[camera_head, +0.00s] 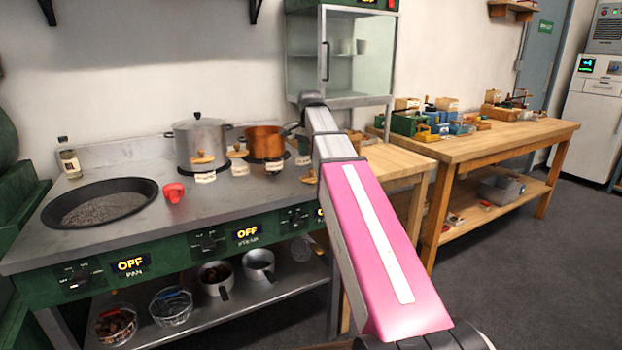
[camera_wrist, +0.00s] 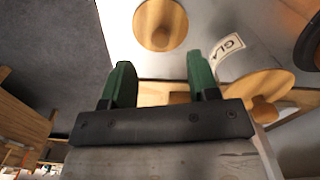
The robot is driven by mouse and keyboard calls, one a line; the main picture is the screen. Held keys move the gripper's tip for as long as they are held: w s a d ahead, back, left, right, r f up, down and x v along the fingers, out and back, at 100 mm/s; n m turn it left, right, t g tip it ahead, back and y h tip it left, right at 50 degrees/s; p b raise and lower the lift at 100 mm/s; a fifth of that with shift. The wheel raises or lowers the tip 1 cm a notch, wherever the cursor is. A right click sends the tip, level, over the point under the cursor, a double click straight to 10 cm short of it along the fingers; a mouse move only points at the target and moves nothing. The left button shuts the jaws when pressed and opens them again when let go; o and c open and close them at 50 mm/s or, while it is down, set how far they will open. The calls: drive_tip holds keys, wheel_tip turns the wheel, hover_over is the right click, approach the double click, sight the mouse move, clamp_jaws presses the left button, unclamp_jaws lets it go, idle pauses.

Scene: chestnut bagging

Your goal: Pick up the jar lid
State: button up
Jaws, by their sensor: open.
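In the wrist view my gripper (camera_wrist: 160,70) is open, its two green fingers apart with nothing between them. A round wooden lid with a knob (camera_wrist: 160,24) lies on a pale surface beyond the fingertips, apart from them. A second wooden lid with a knob (camera_wrist: 258,88) is right of the right finger, beside a curved surface labelled "GLA" (camera_wrist: 228,46). In the head view wooden lids show on the counter: one near the steel pot (camera_head: 203,158), one left of the copper pot (camera_head: 237,151), and one by my arm (camera_head: 309,176). My gripper is hidden behind my arm there.
The steel counter (camera_head: 130,240) holds a wide pan (camera_head: 100,203), a red object (camera_head: 173,192), a steel pot (camera_head: 200,142) and a copper pot (camera_head: 266,142). A glass-fronted cabinet (camera_head: 345,52) stands behind my arm. A wooden bench (camera_head: 480,142) with several items stands right.

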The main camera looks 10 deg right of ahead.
sight(311, 169)
drive_tip(key=shift+w+d+f, duration=0.1)
drive_tip(key=shift+d+f, duration=0.05)
drive_tip(key=shift+f, duration=1.7)
drive_tip(key=shift+w+d+f, duration=0.1)
drive_tip(key=shift+d+f, duration=0.05)
drive_tip(key=shift+f, duration=1.65)
drive_tip(key=c, duration=1)
